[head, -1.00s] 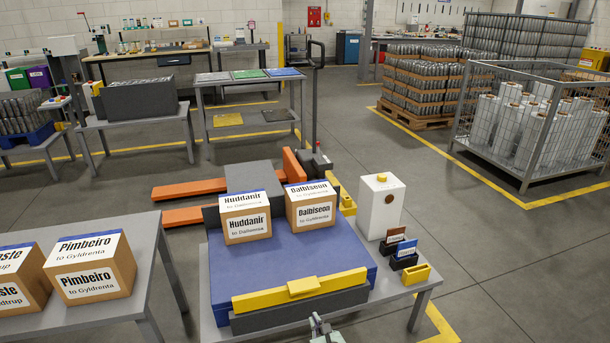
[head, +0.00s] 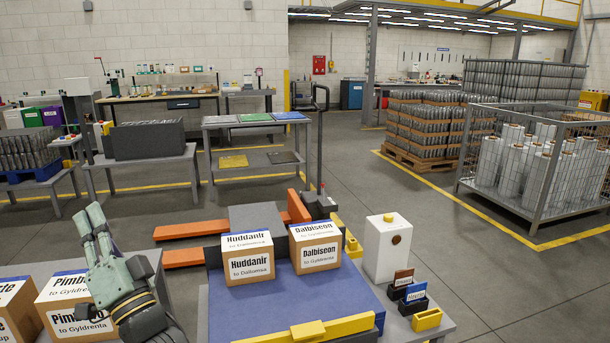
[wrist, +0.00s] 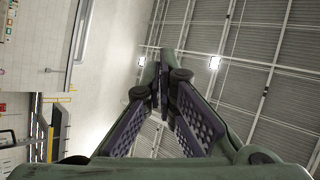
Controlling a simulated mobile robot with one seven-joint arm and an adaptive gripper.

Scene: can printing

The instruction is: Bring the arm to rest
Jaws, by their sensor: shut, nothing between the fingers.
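My gripper (head: 96,217) is raised at the lower left of the head view, its fingers pointing up. It is shut and empty. It partly hides a box labelled Pimbeiro (head: 72,306) behind it. In the wrist view my gripper's fingers (wrist: 158,65) meet at the tips, with the ceiling and a wall behind them and nothing between them.
Boxes labelled Huddanir (head: 249,262) and Dalbiseon (head: 315,250) stand on a blue platform (head: 290,305) at front centre. A white dispenser (head: 387,250) and small card holders (head: 412,292) stand to its right. Open floor lies beyond, before a wire cage (head: 535,165).

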